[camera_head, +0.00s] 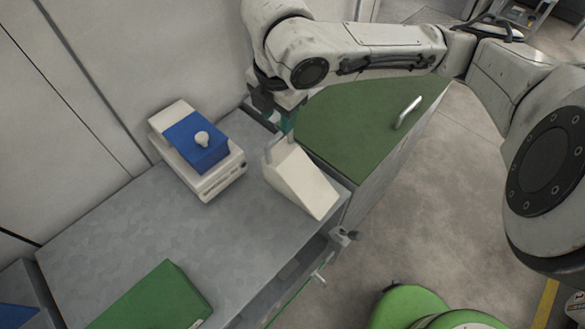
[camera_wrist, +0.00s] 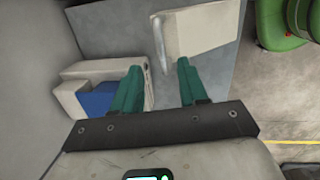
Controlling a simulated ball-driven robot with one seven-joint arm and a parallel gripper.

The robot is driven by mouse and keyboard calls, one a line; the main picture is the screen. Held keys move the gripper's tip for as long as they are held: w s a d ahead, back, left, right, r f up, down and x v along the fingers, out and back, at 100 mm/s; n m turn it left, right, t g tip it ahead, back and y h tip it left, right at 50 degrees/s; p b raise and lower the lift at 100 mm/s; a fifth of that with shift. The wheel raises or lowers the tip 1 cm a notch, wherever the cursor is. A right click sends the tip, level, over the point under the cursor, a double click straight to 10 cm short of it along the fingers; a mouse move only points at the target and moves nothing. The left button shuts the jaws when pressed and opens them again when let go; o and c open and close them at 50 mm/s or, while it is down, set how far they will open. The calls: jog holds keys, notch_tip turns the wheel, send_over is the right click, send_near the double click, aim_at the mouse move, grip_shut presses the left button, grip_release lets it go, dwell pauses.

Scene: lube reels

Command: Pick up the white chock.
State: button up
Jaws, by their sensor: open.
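The white chock (camera_head: 303,183), a wedge-shaped block with a raised end, sits on the grey worktop (camera_head: 130,225) near its right edge. It also shows in the wrist view (camera_wrist: 207,32), at the top, with an upright bar-like part on its left side. My gripper (camera_head: 287,124) is at the chock's raised end, above the worktop in the head view. In the wrist view the two teal fingers (camera_wrist: 158,68) are apart with nothing between them, and the upright part lies just beyond the gap. I cannot tell whether a finger touches the chock.
A white box with a blue top and a pale knob (camera_head: 215,182) stands left of the chock, near the wall. A green-topped cabinet (camera_head: 370,125) with a handle adjoins on the right. A green box (camera_head: 155,297) lies in front. The worktop between them is clear.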

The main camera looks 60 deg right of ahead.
aim_at(279, 133)
jog(key=f, duration=0.4)
jog(key=shift+w+d+f, duration=0.15)
jog(key=shift+w+d, duration=0.15)
jog(key=shift+w+d+f, duration=0.1)
jog(key=shift+d+f, duration=0.1)
jog(key=shift+f, duration=1.15)
jog(key=shift+w+d+f, duration=0.1)
jog(key=shift+d+f, duration=0.05)
jog(key=shift+f, duration=1.15)
grip_shut()
jog(key=shift+r, duration=0.1)
